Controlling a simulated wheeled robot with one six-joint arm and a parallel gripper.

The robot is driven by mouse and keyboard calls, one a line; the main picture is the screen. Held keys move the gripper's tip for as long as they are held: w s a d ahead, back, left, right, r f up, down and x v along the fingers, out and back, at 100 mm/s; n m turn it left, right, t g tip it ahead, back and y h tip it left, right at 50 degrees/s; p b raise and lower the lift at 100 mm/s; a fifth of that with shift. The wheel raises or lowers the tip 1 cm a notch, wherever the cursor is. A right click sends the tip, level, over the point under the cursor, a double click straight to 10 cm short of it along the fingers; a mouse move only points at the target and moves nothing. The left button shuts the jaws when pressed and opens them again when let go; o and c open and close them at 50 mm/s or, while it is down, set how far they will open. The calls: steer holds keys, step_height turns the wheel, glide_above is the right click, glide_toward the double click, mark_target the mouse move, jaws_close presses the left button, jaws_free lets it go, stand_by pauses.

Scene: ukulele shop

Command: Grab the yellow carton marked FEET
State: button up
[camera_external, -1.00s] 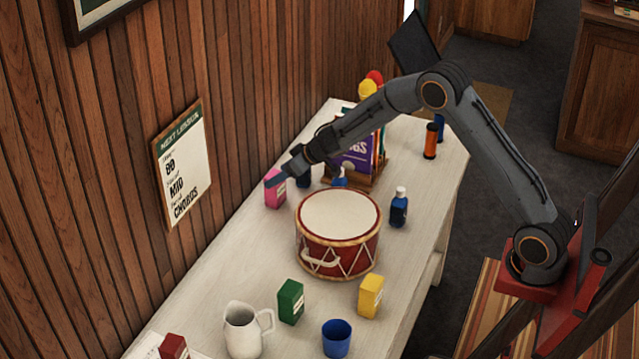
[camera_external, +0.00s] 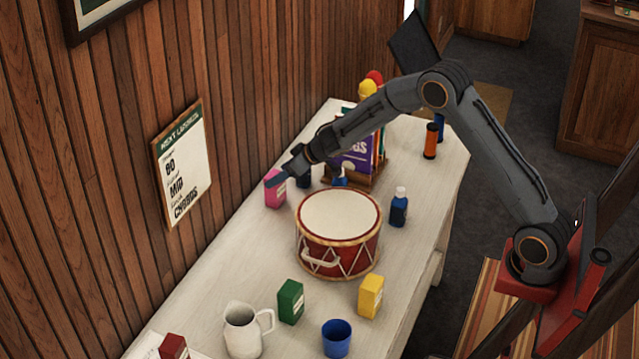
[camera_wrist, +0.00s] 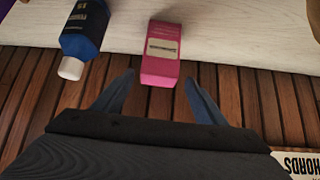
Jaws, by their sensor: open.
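A yellow carton (camera_external: 370,296) stands upright on the white table, in front of and to the right of the drum; its lettering is too small to read. It is not in the wrist view. My gripper (camera_external: 282,179) is open and empty on the wall side of the drum, far from the yellow carton. In the wrist view my open fingers (camera_wrist: 158,100) point toward a pink carton (camera_wrist: 162,52), which also shows in the external view (camera_external: 274,190). I cannot tell whether the fingers touch it.
A red drum (camera_external: 337,250) stands mid-table. A green carton (camera_external: 291,302), a white pitcher (camera_external: 242,333) and a blue cup (camera_external: 336,339) stand near the yellow carton. A blue bottle (camera_external: 399,208) is right of the drum. The wood wall (camera_external: 120,200) borders the table.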

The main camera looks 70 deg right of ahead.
steer(key=shift+c, duration=1)
